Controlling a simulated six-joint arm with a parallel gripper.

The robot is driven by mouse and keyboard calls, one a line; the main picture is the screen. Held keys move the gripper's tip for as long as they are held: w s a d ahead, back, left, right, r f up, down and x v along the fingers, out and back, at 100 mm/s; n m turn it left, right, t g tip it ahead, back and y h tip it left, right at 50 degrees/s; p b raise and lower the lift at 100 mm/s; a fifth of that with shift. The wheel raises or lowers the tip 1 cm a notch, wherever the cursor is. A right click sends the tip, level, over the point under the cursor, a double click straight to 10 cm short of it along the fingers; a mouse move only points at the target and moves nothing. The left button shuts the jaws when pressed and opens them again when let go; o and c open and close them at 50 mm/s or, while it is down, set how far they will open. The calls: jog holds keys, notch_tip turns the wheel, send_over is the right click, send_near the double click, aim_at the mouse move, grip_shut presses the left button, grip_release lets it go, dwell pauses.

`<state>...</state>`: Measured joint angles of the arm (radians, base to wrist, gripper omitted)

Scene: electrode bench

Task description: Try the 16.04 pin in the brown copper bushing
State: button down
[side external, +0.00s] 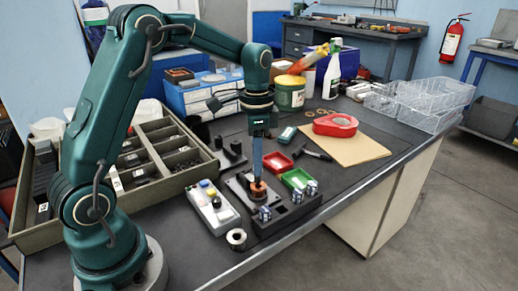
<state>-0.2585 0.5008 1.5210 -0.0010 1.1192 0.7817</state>
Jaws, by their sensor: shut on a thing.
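The brown copper bushing (258,190) sits on a dark plate near the middle of the bench. My gripper (257,174) points straight down, with its tips directly above or at the bushing. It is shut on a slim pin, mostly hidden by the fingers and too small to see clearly. I cannot tell whether the pin's end is inside the bushing or just above it. Silver pins stand in a black block (282,214) just in front: one at the left (265,213) and two at the right (312,187). Their size marks are too small to read.
A grey box with coloured buttons (213,209) and a metal ring (236,239) lie left of the block. Red (278,161) and green (296,178) trays lie close behind at the right. A large compartment tray (167,146) fills the left. Bare bench lies along the front right.

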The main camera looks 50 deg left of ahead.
jog(key=shift+f, duration=1.95)
jog(key=shift+r, duration=0.1)
dwell(1.4)
notch_tip(320, 180, up, 12)
jog(key=shift+r, duration=0.2)
jog(key=d, duration=0.8)
notch_tip(320, 180, down, 10)
jog(key=shift+d+r, duration=0.15)
jog(key=shift+d, duration=0.1)
jog(key=shift+f, duration=1.4)
dwell(0.9)
